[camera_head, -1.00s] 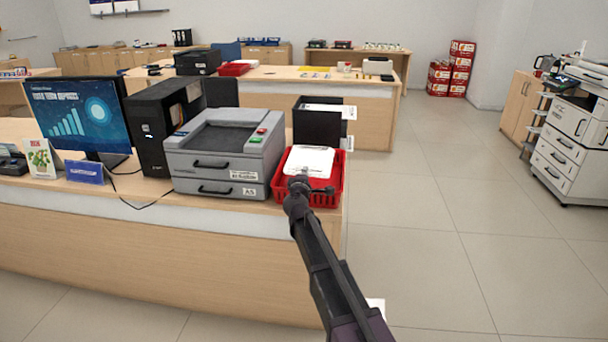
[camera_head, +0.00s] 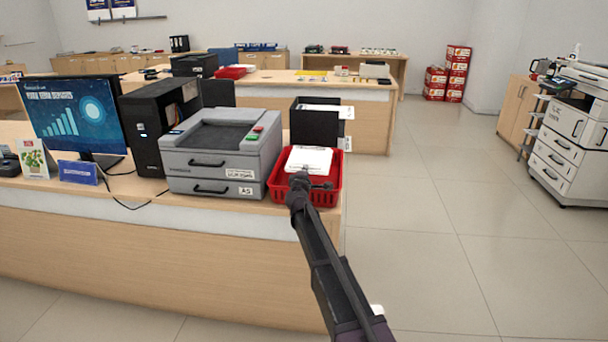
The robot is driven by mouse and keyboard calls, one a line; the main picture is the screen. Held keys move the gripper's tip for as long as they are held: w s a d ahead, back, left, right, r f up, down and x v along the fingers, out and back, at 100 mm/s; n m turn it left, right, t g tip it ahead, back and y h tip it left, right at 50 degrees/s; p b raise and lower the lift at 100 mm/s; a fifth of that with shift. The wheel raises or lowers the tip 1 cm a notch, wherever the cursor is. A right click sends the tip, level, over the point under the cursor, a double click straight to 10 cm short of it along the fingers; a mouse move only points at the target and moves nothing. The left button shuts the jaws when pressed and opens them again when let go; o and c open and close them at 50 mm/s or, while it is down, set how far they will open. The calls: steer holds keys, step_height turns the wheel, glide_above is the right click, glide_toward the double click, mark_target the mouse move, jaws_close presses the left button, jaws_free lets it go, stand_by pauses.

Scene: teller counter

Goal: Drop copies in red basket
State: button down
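The red basket (camera_head: 330,197) stands at the right end of the counter, beside the grey printer (camera_head: 215,160). White paper copies (camera_head: 308,158) lie in or over the basket, reaching up toward its back side. My gripper (camera_head: 303,178) is at the front of the basket, in front of the copies' near edge. It is small and dark here, and its fingers cannot be made out clearly. I cannot tell whether it touches the paper.
A black file holder (camera_head: 315,124) with papers stands behind the basket. A black computer tower (camera_head: 148,130) and a monitor (camera_head: 75,112) stand left of the printer. Open tiled floor (camera_head: 430,220) lies right of the counter, with a large copier (camera_head: 575,130) beyond.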

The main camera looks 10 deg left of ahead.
steer(key=shift+w+f, duration=0.2)
steer(key=shift+w, duration=0.35)
steer(key=shift+w+f, duration=0.15)
steer(key=shift+w, duration=0.35)
steer(key=c, duration=0.7)
jaws_free()
steer(key=shift+s, duration=0.15)
steer(key=s, duration=1.1)
steer(key=shift+s+a, duration=0.15)
steer(key=shift+s, duration=0.2)
